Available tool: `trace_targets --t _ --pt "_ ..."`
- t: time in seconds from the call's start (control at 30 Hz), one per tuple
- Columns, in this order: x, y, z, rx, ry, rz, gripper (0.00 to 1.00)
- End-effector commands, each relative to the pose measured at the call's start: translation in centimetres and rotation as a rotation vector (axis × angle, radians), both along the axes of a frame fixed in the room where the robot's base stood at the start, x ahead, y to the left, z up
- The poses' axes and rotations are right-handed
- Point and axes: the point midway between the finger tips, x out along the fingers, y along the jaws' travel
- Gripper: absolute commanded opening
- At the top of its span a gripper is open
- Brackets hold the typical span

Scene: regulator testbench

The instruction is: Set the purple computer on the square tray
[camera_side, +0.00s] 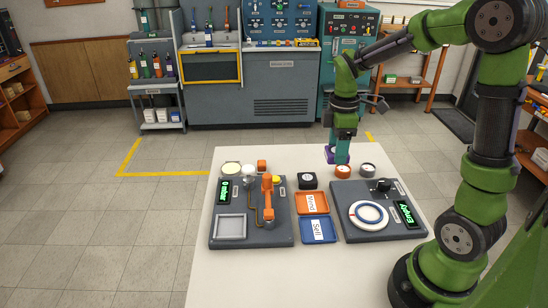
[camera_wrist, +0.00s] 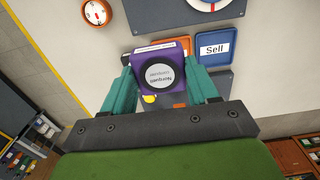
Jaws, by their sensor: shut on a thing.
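The purple computer (camera_wrist: 160,68), a block with a round white label, is held between the teal fingers of my gripper (camera_wrist: 163,80). In the side view my gripper (camera_side: 342,138) points down near the far edge of the white table, with the purple computer (camera_side: 337,155) at its tips. It appears raised above the tabletop, close to an orange-rimmed gauge (camera_side: 343,171). A grey square tray with a pale rim (camera_side: 218,228) sits empty on the left dark panel (camera_side: 272,238), to the left and nearer the camera than my gripper.
An orange Mend tray (camera_side: 298,211) and a blue Sell tray (camera_side: 307,240) lie between the panels. An orange upright fixture (camera_side: 268,195) stands on the left panel. The right panel (camera_side: 352,232) carries a white ring dial. A black block (camera_side: 308,180) and grey gauge (camera_side: 367,169) stand behind.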

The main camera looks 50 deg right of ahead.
Motion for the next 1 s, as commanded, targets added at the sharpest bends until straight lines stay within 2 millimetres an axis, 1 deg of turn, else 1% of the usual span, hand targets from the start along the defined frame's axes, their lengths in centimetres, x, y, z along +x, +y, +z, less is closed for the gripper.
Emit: trace_targets --t 0.03,0.17,0.27,0.37,0.47,0.5,0.57,0.6,0.7,0.8,0.97,1.0 --pt "0.9 1.0 -0.2 0.002 0.005 0.01 0.26" --pt "2.9 3.1 0.0 0.001 0.004 0.01 0.26" --pt "4.6 5.4 0.0 0.001 0.004 0.012 0.26" --pt "6.6 8.6 0.0 0.001 0.005 0.015 0.26" --pt "8.6 12.7 0.0 0.001 0.004 0.016 0.26" --pt "9.2 14.5 0.0 0.001 0.004 0.016 0.26" --pt "10.0 17.1 0.0 0.001 0.004 0.014 0.26" --pt "10.4 18.6 -0.1 0.001 0.004 0.013 0.26" --pt "10.9 21.8 -0.1 0.001 0.003 0.011 0.26" --pt "11.1 24.3 -0.2 0.001 0.003 0.007 0.26" --pt "11.2 27.2 -0.4 0.002 0.004 0.006 0.26" --pt "11.1 27.0 -1.3 0.0 0.007 0.002 0.26"
